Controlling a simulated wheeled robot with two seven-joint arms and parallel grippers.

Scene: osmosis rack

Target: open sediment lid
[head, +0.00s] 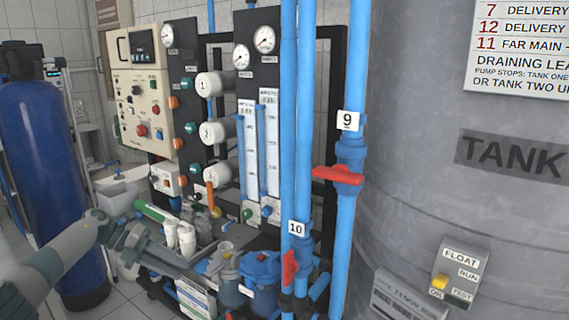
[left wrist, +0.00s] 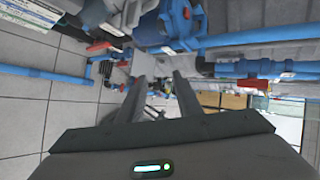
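No lid marked "sediment" can be read in either view. At the foot of the rack in the head view stand a blue capped housing (head: 262,268) and a grey-topped housing (head: 222,262); I cannot tell which, if either, carries the sediment lid. My left gripper (head: 138,238) is left of these housings, apart from them, by the low grey shelf. In the left wrist view the two fingers of my left gripper (left wrist: 160,95) stand apart with nothing held between them. My right gripper is in neither view.
Blue pipes with red valve handles (head: 338,176) labelled 9 and 10 rise right of the housings. A large grey tank (head: 450,200) fills the right side. A blue cylinder (head: 45,170) stands at left. White bottles (head: 186,238) stand near my gripper. Tiled floor is clear at left.

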